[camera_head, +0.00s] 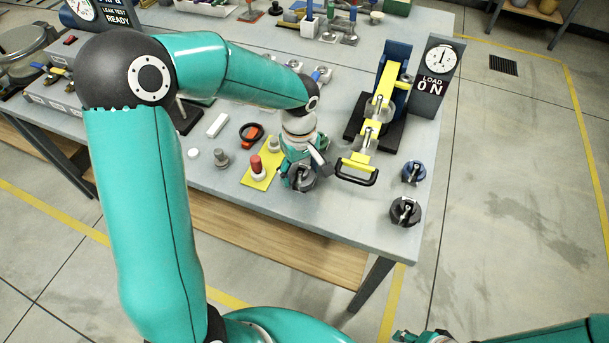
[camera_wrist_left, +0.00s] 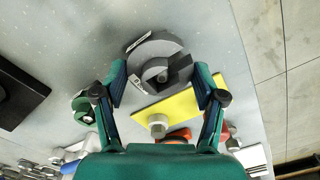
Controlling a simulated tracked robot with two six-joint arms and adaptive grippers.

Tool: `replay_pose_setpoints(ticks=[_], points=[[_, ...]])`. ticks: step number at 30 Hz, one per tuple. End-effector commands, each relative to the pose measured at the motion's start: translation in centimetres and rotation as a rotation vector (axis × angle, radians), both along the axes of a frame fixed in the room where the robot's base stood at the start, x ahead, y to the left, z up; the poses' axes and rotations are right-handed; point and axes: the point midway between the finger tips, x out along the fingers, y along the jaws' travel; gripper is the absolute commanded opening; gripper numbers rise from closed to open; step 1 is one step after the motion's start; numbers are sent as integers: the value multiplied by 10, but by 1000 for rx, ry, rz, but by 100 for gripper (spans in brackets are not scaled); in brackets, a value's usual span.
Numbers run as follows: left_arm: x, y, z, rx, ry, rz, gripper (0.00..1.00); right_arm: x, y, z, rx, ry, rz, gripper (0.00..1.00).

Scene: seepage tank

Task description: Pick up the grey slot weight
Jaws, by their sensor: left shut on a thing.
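The grey slot weight (camera_head: 303,184) is a dark round disc with a slot and a central knob, near the table's front edge. In the left wrist view the weight (camera_wrist_left: 160,92) lies between my fingers, with a white label on its rim. My left gripper (camera_head: 301,172) comes down on it from above and is shut on it; the gripper also shows in the left wrist view (camera_wrist_left: 161,85). I cannot tell whether the weight is clear of the table. My right gripper (camera_head: 418,336) is only partly in view at the bottom edge, and its jaws are unclear.
A yellow plate (camera_head: 260,172) with a red-topped post is close left of the weight. A yellow-armed load device (camera_head: 372,130) and a gauge sign (camera_head: 437,75) stand right. Small parts lie left.

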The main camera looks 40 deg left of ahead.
Motion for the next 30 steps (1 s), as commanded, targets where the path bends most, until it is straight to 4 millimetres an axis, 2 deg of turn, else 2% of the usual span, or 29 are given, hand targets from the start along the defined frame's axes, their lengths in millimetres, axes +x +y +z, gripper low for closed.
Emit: replay_pose_setpoints(ticks=[1,6,14,20,26,30], points=[[0,0,0,1,-1,0,35,0,0,0,0,0,0,40],[1,0,1,1,-4,0,10,0,0,0,0,0,0,40],[1,0,2,1,-4,0,10,0,0,0,0,0,0,40],[2,0,11,1,-5,-1,10,0,0,-1,0,0,0,40],[2,0,38,1,-8,-1,10,0,0,-2,0,0,0,40],[3,-1,68,1,-11,-2,10,0,0,-3,0,0,0,40]])
